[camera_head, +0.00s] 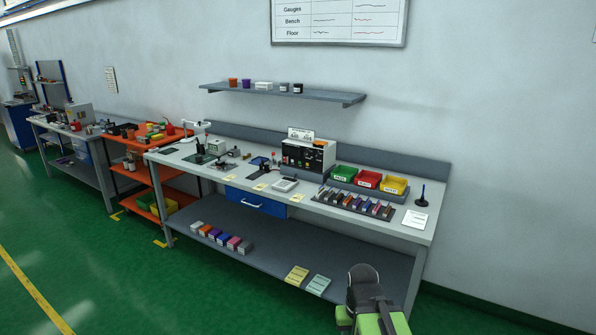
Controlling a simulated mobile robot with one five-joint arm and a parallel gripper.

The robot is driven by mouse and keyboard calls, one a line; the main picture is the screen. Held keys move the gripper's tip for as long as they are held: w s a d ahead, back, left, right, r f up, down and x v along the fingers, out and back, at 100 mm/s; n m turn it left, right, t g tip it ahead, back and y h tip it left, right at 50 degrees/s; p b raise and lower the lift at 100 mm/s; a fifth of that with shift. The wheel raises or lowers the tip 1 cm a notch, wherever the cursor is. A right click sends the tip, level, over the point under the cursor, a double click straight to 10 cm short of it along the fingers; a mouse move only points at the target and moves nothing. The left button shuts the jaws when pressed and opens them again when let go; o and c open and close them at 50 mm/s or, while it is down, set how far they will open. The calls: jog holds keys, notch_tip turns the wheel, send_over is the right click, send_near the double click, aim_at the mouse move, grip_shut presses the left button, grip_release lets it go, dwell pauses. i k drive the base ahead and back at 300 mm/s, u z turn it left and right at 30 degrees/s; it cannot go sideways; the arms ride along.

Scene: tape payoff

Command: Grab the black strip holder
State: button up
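A long dark rack (391,217) lies on the right half of the grey workbench, near its front edge. It holds a row of several small coloured pieces. It may be the black strip holder, but at this size I cannot be sure. Part of my green and dark arm shows at the bottom right, in front of the bench and well short of the rack. I cannot make out gripper fingertips there or whether anything is held.
Red, green and yellow bins (394,186) stand behind the rack. A black-and-white instrument box (308,156) and a white scale-like device (285,184) are to its left. A black upright post (422,196) and white paper (415,219) are to its right. Green floor in front is clear.

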aim_at(340, 196)
jog(key=u, duration=0.55)
jog(key=i, duration=2.95)
jog(key=u, duration=0.2)
